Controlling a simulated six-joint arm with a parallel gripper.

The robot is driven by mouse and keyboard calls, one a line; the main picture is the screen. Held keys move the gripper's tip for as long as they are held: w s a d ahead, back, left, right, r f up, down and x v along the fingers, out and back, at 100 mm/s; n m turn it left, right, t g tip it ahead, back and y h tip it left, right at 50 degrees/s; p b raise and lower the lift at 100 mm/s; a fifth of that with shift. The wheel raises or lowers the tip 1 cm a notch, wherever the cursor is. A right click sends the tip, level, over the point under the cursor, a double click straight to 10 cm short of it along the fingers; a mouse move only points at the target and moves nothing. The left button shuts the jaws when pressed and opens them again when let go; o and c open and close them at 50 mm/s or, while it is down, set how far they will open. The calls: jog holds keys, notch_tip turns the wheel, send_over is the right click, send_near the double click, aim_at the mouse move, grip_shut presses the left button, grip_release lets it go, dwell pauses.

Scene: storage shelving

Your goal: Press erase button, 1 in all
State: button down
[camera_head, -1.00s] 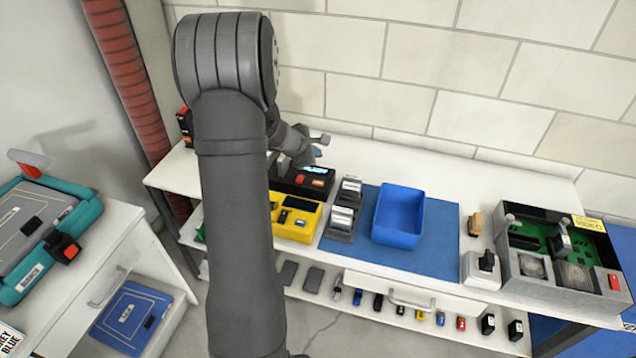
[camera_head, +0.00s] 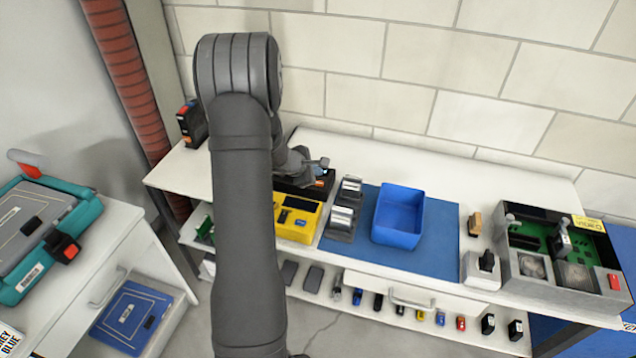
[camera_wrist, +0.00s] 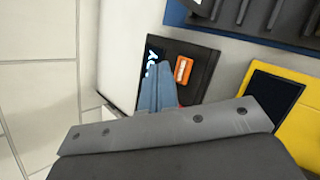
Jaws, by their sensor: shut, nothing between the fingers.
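A black device (camera_head: 290,186) stands on the white bench, partly hidden by my arm. In the wrist view the device (camera_wrist: 205,62) shows a lit display (camera_wrist: 154,60) and an orange button (camera_wrist: 183,70) with a pale mark. I cannot read the word erase on it. A bit of red shows beside the fingers, lower on the device, mostly hidden. My gripper (camera_wrist: 159,67) is shut and empty, its fingertips over the device between the display and the orange button. I cannot tell whether they touch it. In the head view my gripper (camera_head: 322,165) is low at the device.
A yellow case (camera_head: 298,229) stands just in front of the device. Grey holders (camera_head: 343,210) and a blue bin (camera_head: 399,216) on a blue mat (camera_head: 440,262) are to the right. A grey test station (camera_head: 560,290) is at the far right.

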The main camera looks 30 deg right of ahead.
jog(key=shift+f, duration=0.85)
jog(key=shift+f, duration=0.1)
dwell(1.4)
jog(key=shift+f, duration=0.3)
jog(key=shift+f, duration=0.35)
dwell(0.8)
jog(key=shift+r, duration=0.75)
jog(key=shift+r, duration=2.55)
